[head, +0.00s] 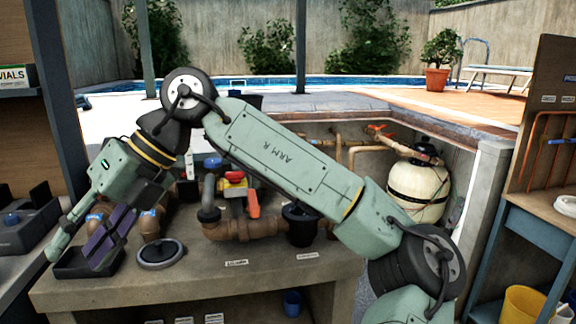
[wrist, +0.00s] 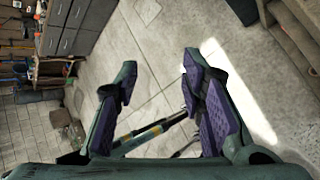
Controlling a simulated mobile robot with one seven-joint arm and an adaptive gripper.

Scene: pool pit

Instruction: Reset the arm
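My arm spans the middle of the head view, arched up with the forearm pointing down to the left. My gripper (head: 82,243) hangs at the left, over or in front of the black tray at the left end of the concrete bench; the gap above the tray cannot be judged. In the wrist view my gripper (wrist: 160,95) has its two purple-padded fingers spread wide.
A concrete bench (head: 200,283) carries brown pipes (head: 235,230), a grey-black ring (head: 160,254) and a black tray (head: 75,265). A cream tank (head: 418,190) stands in the pit behind. A wooden shelf unit stands left, and a blue-legged workbench (head: 535,225) with a yellow bucket (head: 522,304) right.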

